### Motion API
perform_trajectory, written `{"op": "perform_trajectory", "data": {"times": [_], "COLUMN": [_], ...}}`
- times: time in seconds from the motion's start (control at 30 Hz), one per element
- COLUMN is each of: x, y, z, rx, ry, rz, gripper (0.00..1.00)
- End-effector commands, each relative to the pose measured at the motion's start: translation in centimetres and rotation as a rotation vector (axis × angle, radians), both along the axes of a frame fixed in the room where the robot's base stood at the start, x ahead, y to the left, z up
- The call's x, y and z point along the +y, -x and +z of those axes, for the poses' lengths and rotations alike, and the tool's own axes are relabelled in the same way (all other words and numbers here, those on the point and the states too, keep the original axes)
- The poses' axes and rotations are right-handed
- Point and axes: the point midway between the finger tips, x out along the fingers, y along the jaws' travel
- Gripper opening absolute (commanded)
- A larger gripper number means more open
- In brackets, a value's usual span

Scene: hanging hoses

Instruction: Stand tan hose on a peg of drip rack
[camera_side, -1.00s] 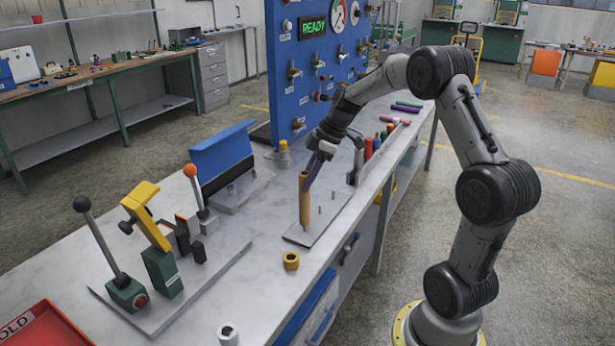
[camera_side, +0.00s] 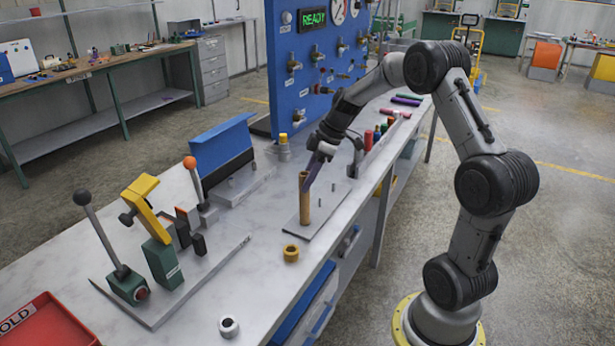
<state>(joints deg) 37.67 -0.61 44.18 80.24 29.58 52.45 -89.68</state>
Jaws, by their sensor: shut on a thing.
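The tan hose (camera_side: 305,203) stands upright over the near left part of the drip rack, a flat grey plate (camera_side: 322,222) with short pegs. Its lower end is at or very close to the plate. I cannot see whether a peg is inside it. My gripper (camera_side: 310,178) comes down at a slant from the upper right and is shut on the hose near its top. Bare pegs (camera_side: 321,198) show to the right of the hose.
A yellow ring (camera_side: 291,253) lies in front of the rack, and a white ring (camera_side: 229,327) lies nearer. Levers (camera_side: 128,285) and a blue-backed stand (camera_side: 222,150) are to the left. Coloured hoses (camera_side: 368,139) stand behind. The blue panel (camera_side: 310,75) rises at the back.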

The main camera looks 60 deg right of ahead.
Motion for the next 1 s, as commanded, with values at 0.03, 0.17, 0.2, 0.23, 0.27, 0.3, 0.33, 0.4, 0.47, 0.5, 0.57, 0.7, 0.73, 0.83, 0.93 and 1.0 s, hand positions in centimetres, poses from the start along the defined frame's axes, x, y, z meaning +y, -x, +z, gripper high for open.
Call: {"op": "perform_trajectory", "data": {"times": [0.03,0.17,0.2,0.23,0.27,0.3,0.33,0.4,0.47,0.5,0.57,0.7,0.73,0.83,0.93,1.0], "x": [0.0,0.0,0.0,0.0,0.0,0.0,0.0,0.0,0.0,0.0,0.0,-0.1,-0.2,-0.6,-1.1,-1.5], "y": [0.0,0.0,0.0,0.0,0.0,0.0,0.0,0.0,0.0,0.0,0.0,0.1,0.2,0.7,1.3,1.9], "z": [-0.1,-0.3,-0.3,-0.3,-0.3,-0.3,-0.3,-0.2,-0.2,-0.2,-0.3,0.2,0.5,1.8,3.6,5.1], "rx": [0.0,-0.001,-0.001,-0.001,-0.001,-0.001,-0.001,-0.001,-0.001,-0.001,0.0,-0.001,-0.002,-0.002,-0.004,-0.005], "ry": [0.0,0.001,0.001,0.001,0.001,0.001,0.001,0.001,0.001,0.001,0.0,0.002,0.001,0.003,0.004,0.005], "rz": [0.0,0.0,0.0,0.0,0.0,0.001,0.001,0.001,0.001,0.001,0.001,0.0,0.0,-0.001,-0.002,-0.001], "gripper": [0.0,0.43,0.51,0.56,0.61,0.69,0.71,0.71,0.71,0.71,0.71,0.71,0.71,0.71,0.71,0.71]}}
